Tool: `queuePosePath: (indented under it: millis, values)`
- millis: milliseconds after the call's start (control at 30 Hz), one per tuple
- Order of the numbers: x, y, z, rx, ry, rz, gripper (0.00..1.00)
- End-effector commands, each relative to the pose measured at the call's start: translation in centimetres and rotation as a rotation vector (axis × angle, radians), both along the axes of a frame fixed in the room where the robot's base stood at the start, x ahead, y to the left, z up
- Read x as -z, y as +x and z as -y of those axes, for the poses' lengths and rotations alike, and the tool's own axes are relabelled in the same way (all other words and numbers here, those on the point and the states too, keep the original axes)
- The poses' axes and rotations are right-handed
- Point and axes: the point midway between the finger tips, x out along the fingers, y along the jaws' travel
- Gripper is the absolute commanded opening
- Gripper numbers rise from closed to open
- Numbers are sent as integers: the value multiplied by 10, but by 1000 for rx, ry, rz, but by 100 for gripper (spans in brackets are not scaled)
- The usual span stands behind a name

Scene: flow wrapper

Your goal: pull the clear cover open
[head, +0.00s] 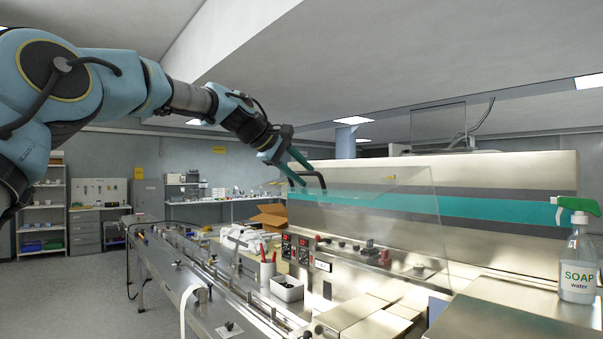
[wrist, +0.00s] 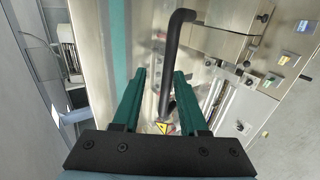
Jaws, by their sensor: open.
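The clear cover (head: 415,205) is a transparent panel in front of the steel wrapper housing, in the head view. A black bar handle (head: 313,174) is at its upper left. In the wrist view the handle (wrist: 172,62) runs lengthwise and passes down between the two green fingers. My gripper (head: 300,172) is at the handle, its fingers apart; the wrist view shows the open fingers (wrist: 160,75) on either side of the handle's line. I cannot tell whether either finger touches it. A yellow warning label (wrist: 163,128) shows between the fingers.
A conveyor bed (head: 185,265) runs along the machine's left. A soap spray bottle (head: 578,262) stands at the right. The floor (head: 70,285) at left is clear.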

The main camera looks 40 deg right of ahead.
Motion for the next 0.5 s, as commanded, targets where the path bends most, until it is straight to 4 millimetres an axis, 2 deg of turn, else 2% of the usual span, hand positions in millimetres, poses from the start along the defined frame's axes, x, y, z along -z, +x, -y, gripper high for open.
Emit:
queuePosePath:
  millis: [167,500]
  values:
    - [-8,2,-16,-3,-1,3,45]
    - [-45,5,-70,-4,-2,4,45]
